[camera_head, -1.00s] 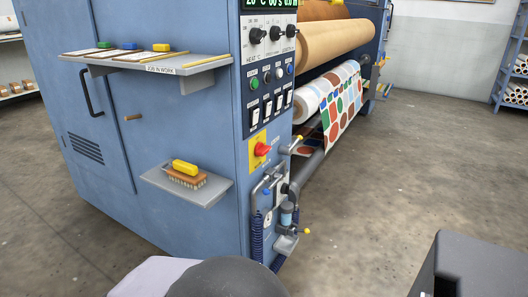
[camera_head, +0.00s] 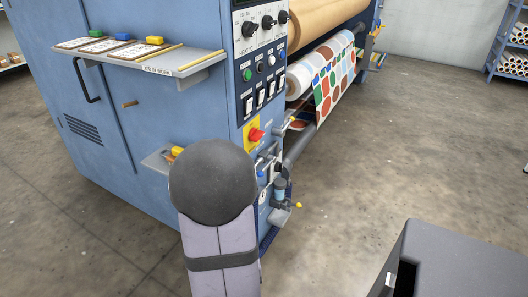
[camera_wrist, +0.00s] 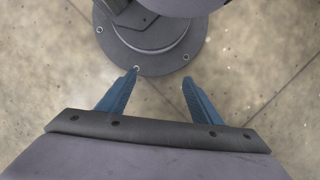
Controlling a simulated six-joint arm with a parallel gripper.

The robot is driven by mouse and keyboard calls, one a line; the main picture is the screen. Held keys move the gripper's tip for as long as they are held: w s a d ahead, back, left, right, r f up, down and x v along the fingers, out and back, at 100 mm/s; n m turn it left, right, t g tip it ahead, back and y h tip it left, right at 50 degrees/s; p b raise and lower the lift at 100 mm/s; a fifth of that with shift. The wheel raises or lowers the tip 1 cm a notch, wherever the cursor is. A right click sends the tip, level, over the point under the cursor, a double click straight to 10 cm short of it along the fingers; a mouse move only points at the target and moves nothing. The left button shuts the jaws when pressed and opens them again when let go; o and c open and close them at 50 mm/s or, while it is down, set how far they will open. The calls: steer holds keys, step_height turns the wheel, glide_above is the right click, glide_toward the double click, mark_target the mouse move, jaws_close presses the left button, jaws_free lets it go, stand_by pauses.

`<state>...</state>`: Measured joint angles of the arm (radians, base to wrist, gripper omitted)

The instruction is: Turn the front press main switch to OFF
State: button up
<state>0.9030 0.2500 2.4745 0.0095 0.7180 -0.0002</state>
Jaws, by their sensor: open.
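The main switch (camera_head: 256,134) is a red rotary knob on a yellow plate, low on the front panel of the blue press (camera_head: 130,140). Its exact position is too small to tell. My arm stands in front of the press in the head view, just left of and below the switch. My gripper (camera_wrist: 158,88) shows in the wrist view with its two blue fingers apart and nothing between them. It points down at the floor and my own round base, away from the switch. The gripper does not show in the head view.
Black knobs (camera_head: 267,22), a green button (camera_head: 247,75) and several white rocker switches (camera_head: 260,98) sit above the switch. Pipes and a small valve unit (camera_head: 281,186) lie below it. A shelf (camera_head: 190,62) juts out at left.

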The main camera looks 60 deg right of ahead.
steer(key=s+d+m+t+y+p, duration=0.1)
steer(key=s+d+m+t+p, duration=0.2)
steer(key=d+m, duration=0.4)
steer(key=s+d+m+t+y+p, duration=0.1)
steer(key=s+d+m+t+p, duration=0.2)
steer(key=d+m, duration=0.35)
steer(key=w+d+r+m+t+h+p, duration=0.1)
steer(key=w+d+r+m+t, duration=0.15)
steer(key=d, duration=0.35)
steer(key=w+d+r+m+t+h, duration=0.1)
steer(key=d+m+t+h, duration=0.15)
steer(key=d, duration=0.35)
steer(key=w+d+r+m+t+h, duration=0.2)
steer(key=w+d+r+m+t, duration=0.3)
steer(key=d+r, duration=0.75)
step_height(320, 180, up, 10)
steer(key=w+a+m+t, duration=0.2)
steer(key=t, duration=0.2)
steer(key=shift+r+y, duration=0.15)
steer(key=shift+y, duration=0.2)
steer(key=shift+w, duration=0.15)
